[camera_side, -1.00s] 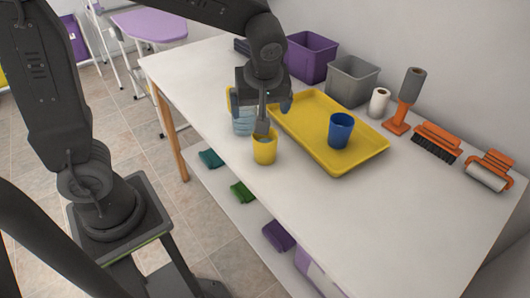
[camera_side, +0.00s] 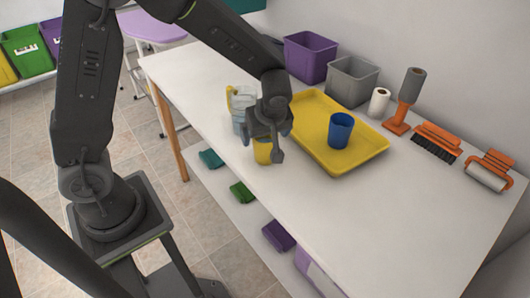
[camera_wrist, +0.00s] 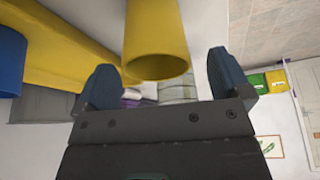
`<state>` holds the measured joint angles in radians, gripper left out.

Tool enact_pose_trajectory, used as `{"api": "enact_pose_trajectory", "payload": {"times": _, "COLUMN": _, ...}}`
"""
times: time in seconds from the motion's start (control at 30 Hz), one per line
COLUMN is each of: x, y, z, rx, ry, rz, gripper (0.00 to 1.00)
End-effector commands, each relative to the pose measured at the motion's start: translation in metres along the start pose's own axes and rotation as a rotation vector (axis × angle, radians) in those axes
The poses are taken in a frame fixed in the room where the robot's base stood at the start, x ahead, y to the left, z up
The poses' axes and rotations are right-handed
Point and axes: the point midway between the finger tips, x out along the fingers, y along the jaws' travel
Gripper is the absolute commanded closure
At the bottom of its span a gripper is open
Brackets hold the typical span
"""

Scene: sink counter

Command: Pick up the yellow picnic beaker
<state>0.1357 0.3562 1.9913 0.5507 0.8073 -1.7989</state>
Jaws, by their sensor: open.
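The yellow picnic beaker (camera_side: 262,152) stands upright on the white counter near its front edge, partly hidden behind my gripper (camera_side: 262,144) in the side view. In the wrist view the yellow beaker (camera_wrist: 155,40) shows large, its open rim toward the camera and lying between the two fingers. My gripper (camera_wrist: 165,82) is open, with one finger on each side of the beaker and visible gaps to both. The fingers do not appear to touch it.
A clear jug (camera_side: 239,104) stands close behind the beaker. A yellow tray (camera_side: 362,163) holding a blue beaker (camera_side: 340,131) lies to the right. Purple (camera_side: 310,58) and grey (camera_side: 351,82) bins stand at the back. The counter's front right is clear.

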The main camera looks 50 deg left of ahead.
Motion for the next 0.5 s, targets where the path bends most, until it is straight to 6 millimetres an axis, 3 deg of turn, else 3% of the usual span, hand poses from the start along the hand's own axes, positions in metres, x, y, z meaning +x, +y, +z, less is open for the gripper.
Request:
{"api": "enact_pose_trajectory", "payload": {"times": 0.2, "x": 0.032, "y": 0.004, "z": -0.001, "rx": 0.0, "ry": 0.0, "rz": -0.003, "gripper": 0.04}}
{"api": "enact_pose_trajectory", "payload": {"times": 0.5, "x": 0.038, "y": 0.004, "z": 0.0, "rx": 0.0, "ry": 0.0, "rz": 0.0, "gripper": 0.04}}
